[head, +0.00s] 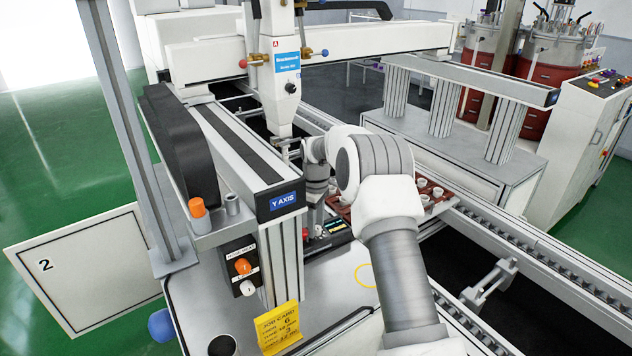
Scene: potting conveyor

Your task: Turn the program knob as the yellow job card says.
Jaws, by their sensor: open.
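The yellow job card (279,328) stands at the front of the white machine top. Its print is small; I make out "JOB CARD", a 6 on one line and a 2 lower down, but not every word. A small control panel with a lit display (335,227) sits beyond the card, partly behind my arm. I cannot make out the program knob there for certain. My gripper (316,203) is open and points down just left of that display, close above the panel. Its fingertips are small and partly hidden, and I see nothing held in them.
A red-brown tray (436,200) with white cups lies on the conveyor behind my arm. The white top has free room around a yellow ring (364,275).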

